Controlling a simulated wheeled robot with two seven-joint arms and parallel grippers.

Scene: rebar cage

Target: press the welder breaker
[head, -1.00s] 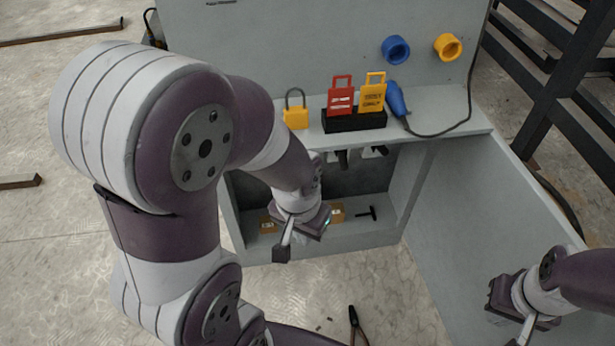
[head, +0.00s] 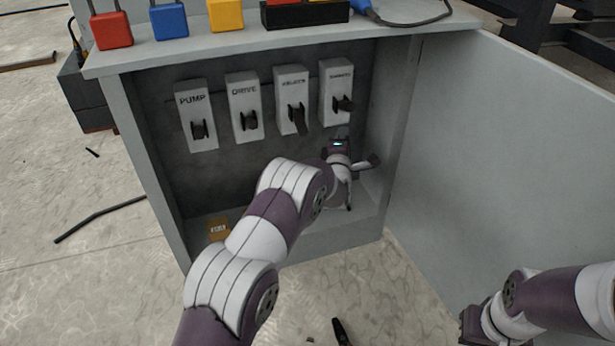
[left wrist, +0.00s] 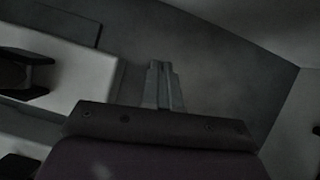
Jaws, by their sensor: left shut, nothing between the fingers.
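The welder breaker (head: 291,86) is the third of the white breaker boxes on the cabinet's back wall, its label blurred. My left gripper (head: 340,136) is inside the cabinet, right of the welder handle and below the fourth breaker (head: 334,77). In the left wrist view its fingers (left wrist: 163,86) are together and empty, pointing at the grey back wall. A white breaker box (left wrist: 75,75) with a black handle shows left of them. My right gripper (head: 475,325) is at the lower right, its fingers unclear.
The PUMP (head: 196,100) and DRIVE (head: 242,95) breakers are farther left. The cabinet's right side wall and open door (head: 480,150) bound the right. Red (head: 111,30), blue (head: 169,20) and yellow (head: 226,14) padlocks stand on the shelf above. A small box (head: 218,229) lies on the cabinet floor.

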